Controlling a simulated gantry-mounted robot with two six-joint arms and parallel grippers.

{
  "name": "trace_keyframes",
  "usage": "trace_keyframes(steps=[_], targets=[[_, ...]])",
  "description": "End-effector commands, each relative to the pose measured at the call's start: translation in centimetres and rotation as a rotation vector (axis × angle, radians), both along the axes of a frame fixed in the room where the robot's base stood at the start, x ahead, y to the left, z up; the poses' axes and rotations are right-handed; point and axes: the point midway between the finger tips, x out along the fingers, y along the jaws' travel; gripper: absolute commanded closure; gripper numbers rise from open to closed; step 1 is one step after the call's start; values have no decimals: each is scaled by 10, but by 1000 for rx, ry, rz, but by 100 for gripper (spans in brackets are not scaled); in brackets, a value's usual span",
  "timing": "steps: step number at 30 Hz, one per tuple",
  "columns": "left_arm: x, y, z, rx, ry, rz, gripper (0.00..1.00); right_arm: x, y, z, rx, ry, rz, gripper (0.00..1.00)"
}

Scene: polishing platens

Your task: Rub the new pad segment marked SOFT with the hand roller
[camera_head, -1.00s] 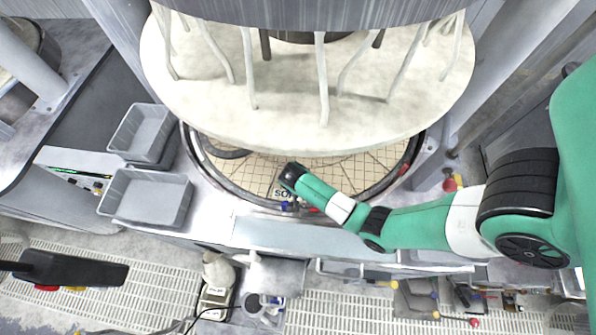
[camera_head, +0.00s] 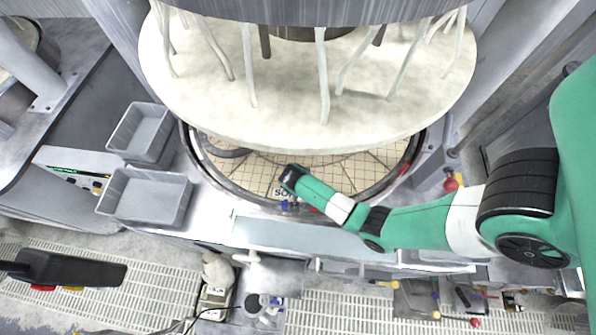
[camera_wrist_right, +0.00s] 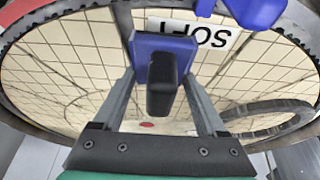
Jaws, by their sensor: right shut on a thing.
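The pad segment marked SOFT lies on the gridded cream platen; its white label (camera_head: 278,192) is partly hidden by my right arm in the head view. In the right wrist view the label (camera_wrist_right: 205,32) shows upside down, just beyond my fingers. My right gripper (camera_wrist_right: 163,90) is shut on the hand roller (camera_wrist_right: 163,48), a blue block with a black handle, held over or on the segment beside the label. I cannot tell whether it touches. Another blue part (camera_wrist_right: 245,8) shows at the top edge. My left gripper is not in view.
A large round cream plate (camera_head: 300,110) with hanging hoses overhangs the platen's back. A dark ring rim (camera_head: 232,190) surrounds the platen. Two grey bins (camera_head: 120,210) stand at the left. A black box (camera_head: 70,268) hangs at lower left. Tools lie below the front edge.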

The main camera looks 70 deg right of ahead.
Motion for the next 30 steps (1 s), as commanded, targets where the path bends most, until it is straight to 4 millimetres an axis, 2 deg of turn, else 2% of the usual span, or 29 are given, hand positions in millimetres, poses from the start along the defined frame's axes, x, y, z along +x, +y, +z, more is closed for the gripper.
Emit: trace_keyframes(steps=[12,24,30], targets=[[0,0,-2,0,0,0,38,1,-1,-5,-1,-1,-1,100],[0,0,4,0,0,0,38,7,-37,-3,-1,-1,-3,100],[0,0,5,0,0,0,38,7,-40,-4,-1,-1,0,100]])
